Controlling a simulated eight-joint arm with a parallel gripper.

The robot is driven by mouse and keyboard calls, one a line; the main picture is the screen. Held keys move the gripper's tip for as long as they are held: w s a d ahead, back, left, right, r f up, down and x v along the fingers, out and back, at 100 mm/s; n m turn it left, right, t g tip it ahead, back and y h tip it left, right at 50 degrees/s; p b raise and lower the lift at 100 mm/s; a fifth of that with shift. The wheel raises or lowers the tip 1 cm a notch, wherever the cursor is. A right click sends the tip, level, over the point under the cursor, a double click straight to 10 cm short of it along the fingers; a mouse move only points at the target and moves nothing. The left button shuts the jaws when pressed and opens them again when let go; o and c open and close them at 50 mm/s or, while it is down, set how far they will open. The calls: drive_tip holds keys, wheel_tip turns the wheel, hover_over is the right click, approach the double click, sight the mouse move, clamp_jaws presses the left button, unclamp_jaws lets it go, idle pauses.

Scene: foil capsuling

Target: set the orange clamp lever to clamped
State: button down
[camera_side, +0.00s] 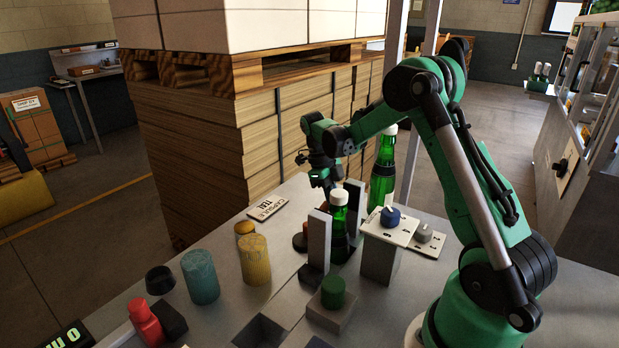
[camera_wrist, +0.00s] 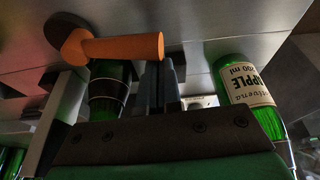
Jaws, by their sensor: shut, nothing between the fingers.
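The orange clamp lever (camera_wrist: 122,48) shows in the wrist view, lying roughly sideways from its dark round pivot (camera_wrist: 65,35) at the left. In the side view only a small orange bit (camera_side: 305,229) shows; a grey upright plate (camera_side: 318,241) hides most of it. A green bottle (camera_side: 339,222) with a white cap stands between the grey plates. My gripper (camera_wrist: 158,66) is shut and empty, its fingertips close to the lever's free end; I cannot tell if they touch. In the side view my gripper (camera_side: 324,190) points down behind the bottle.
A second green bottle (camera_side: 383,170) stands behind to the right. A white stand with a blue knob (camera_side: 390,216) is right of the clamp. Yellow (camera_side: 254,260) and teal (camera_side: 200,277) cylinders stand left. A sign plate (camera_side: 267,208) lies near the table's back edge.

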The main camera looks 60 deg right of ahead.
drive_tip(key=shift+s+f, duration=0.15)
drive_tip(key=shift+f, duration=0.2)
